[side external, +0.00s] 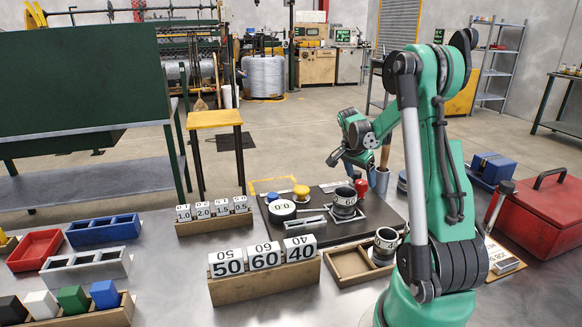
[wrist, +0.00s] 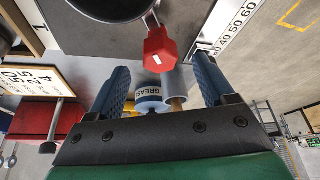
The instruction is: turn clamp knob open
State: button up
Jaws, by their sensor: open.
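The red clamp knob (side external: 361,187) stands on the dark fixture plate (side external: 385,216), just right of a black-and-white numbered ring stack (side external: 345,205). In the wrist view the faceted red knob (wrist: 160,48) has a small white mark and sits just beyond the fingertips, between their lines. My gripper (side external: 341,160) is above the back of the plate, a little up and left of the knob in the side view. Its blue fingers (wrist: 158,68) are spread with nothing between them, and no contact with the knob shows.
In the wrist view, a grease tin (wrist: 150,101) and a grey cup (wrist: 179,80) lie beyond the fingers, beside the plate. A ruler strip (wrist: 230,28) is at upper right. A red toolbox (side external: 545,215) stands right; number blocks (side external: 265,257) stand in front.

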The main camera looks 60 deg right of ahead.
jog(key=shift+x, duration=1)
grip_shut()
